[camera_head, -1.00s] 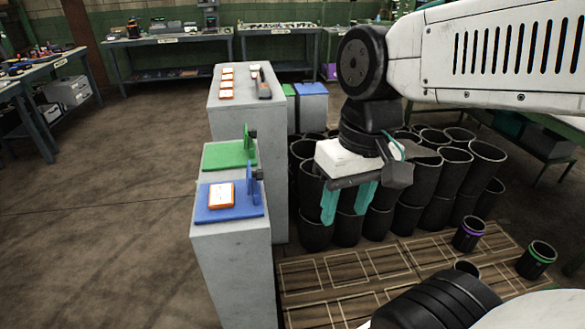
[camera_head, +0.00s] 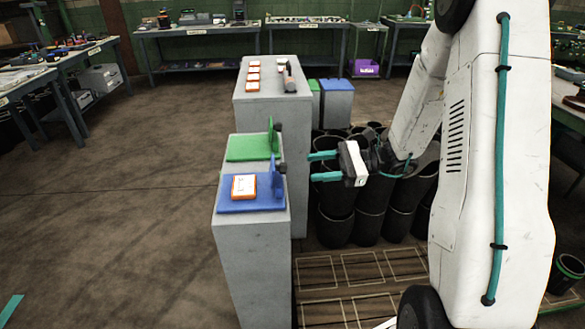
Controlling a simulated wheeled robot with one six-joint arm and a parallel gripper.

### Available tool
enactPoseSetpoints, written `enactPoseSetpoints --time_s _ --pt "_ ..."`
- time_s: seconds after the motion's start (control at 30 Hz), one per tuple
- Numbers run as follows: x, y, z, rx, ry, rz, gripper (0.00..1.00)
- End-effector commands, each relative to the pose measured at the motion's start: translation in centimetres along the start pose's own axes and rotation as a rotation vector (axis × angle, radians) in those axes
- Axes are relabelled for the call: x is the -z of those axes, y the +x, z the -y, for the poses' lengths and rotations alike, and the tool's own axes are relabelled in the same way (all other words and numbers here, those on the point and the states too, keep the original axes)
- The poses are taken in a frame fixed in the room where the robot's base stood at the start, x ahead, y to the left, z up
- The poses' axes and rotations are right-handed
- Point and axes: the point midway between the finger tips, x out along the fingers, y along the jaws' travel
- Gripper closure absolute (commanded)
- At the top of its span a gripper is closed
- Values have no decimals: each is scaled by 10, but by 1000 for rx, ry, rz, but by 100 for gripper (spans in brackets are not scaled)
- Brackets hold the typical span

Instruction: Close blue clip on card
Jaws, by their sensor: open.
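The blue clip (camera_head: 228,206) lies on top of the nearest grey pedestal, with its blue upright flap (camera_head: 275,182) raised at its right side. An orange-edged white card (camera_head: 244,187) lies on the blue base. My gripper (camera_head: 322,166) is open and empty, to the right of the blue clip's flap and apart from it. Its two teal fingers point left, towards the pedestals. A green clip (camera_head: 247,149) with its own raised flap sits just behind the blue one and holds no card.
A taller grey pedestal (camera_head: 262,105) behind carries several more cards (camera_head: 253,78) and a dark tool-like object (camera_head: 289,80). Black rubber sleeves (camera_head: 336,200) stand below and around my gripper. A green bin and a blue bin (camera_head: 336,87) stand behind.

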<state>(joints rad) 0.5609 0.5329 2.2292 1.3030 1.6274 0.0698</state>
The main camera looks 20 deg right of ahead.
Motion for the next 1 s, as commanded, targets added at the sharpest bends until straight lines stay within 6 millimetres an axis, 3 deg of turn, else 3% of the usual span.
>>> enactPoseSetpoints --time_s 0.17,0.63,1.0 --pt "17 -8 9 77 39 25 54" --pt "16 57 15 78 39 25 54" --pt "15 68 16 80 39 25 54"
